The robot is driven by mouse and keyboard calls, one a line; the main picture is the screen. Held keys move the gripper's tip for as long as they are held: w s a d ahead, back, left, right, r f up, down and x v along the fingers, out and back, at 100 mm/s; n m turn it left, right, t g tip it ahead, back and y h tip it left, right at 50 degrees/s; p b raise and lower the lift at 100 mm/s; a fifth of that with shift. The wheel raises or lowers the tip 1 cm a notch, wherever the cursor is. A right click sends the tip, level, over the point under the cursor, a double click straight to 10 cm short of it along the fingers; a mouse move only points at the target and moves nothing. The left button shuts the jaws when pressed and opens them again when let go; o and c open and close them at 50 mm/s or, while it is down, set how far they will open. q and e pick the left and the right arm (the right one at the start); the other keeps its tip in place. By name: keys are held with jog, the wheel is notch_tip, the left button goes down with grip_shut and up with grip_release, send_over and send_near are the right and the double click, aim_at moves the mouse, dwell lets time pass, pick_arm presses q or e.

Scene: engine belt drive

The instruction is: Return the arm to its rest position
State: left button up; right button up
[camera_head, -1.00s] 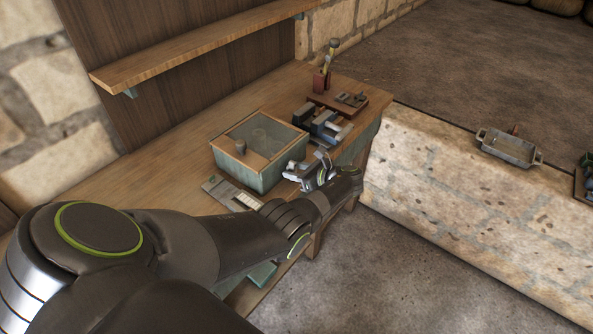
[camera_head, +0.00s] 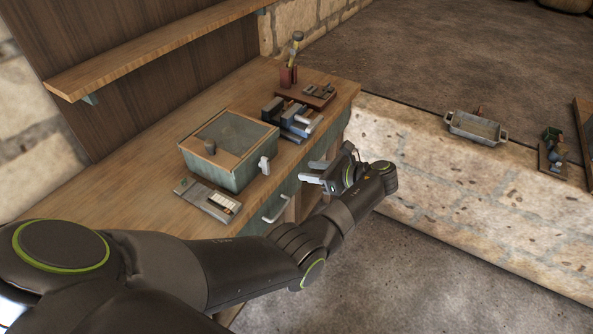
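My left arm comes in from the lower left. Its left gripper (camera_head: 312,171) is in front of the workbench (camera_head: 130,190), to the right of the green box (camera_head: 232,150). Its two fingers are apart, with nothing visible between them. The gripper points left toward the bench front and appears clear of the box. My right gripper is not in view.
The green box has a wood-framed lid and a pale latch. A small tray (camera_head: 207,199) lies before it. Dark blocks (camera_head: 290,117) and a tool holder (camera_head: 289,76) stand behind. A drawer handle (camera_head: 275,208) shows on the bench front. A metal tray (camera_head: 476,128) sits on the stone ledge.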

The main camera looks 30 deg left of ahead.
pick_arm(q)
jog(key=shift+v, duration=0.8)
jog(key=s+a+f+n+h, duration=0.25)
jog(key=s+f, duration=0.35)
jog(key=f, duration=0.6)
jog(key=s+a+f+n+h+b, duration=0.1)
jog(key=s+f+h, duration=0.2)
jog(key=s+f, duration=0.55)
jog(key=s+a+f+n+h, duration=0.15)
jog(key=s+f, duration=0.25)
jog(key=f, duration=1)
jog(key=s+a+f+n+h, duration=0.1)
jog(key=s+f+n, duration=0.3)
jog(key=s, duration=0.7)
jog(key=s+a+f+n+h+b, duration=0.1)
jog(key=s+f+n, duration=0.4)
jog(key=s, duration=0.7)
jog(key=s+a+f+n+h, duration=0.1)
jog(key=s+f+n+h, duration=0.2)
jog(key=s, duration=0.8)
notch_tip(320, 180, down, 2)
jog(key=n, duration=0.2)
jog(key=shift+f+n+h, duration=0.2)
jog(key=shift+n+h, duration=0.1)
jog(key=shift+o, duration=0.3)
jog(key=shift+s+a, duration=0.1)
jog(key=shift+s, duration=0.05)
